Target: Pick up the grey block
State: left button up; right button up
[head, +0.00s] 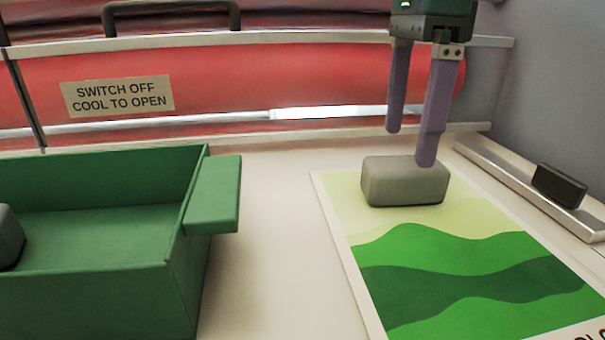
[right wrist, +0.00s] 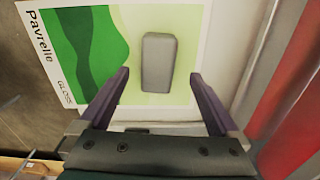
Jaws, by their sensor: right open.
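The grey block (head: 405,184) is a rounded box lying on the far end of a green printed sheet (head: 470,262). My right gripper (head: 410,148) is above the block, pointing down, with its two purple fingers apart and nothing between them. In the head view, one fingertip overlaps the block's top edge; I cannot tell whether it touches. In the right wrist view, the grey block (right wrist: 158,62) appears between and beyond the open fingertips (right wrist: 158,76), apart from both. My left gripper is not in view.
A green tray (head: 213,190) stands at left with a dark grey object (head: 9,237) partly visible inside. The laminator's red roller (head: 300,85) and metal bars lie behind. A rail with a black stop (head: 558,187) runs at right. The pale surface between tray and sheet is clear.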

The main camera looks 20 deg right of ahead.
aim_at(406, 162)
jog(key=f+b, duration=0.4)
jog(key=f, duration=0.1)
jog(key=shift+s+f, duration=0.2)
jog(key=shift+s, duration=0.05)
jog(key=shift+r, duration=0.1)
jog(key=shift+c, duration=0.2)
jog(key=shift+c, duration=0.8)
grip_shut()
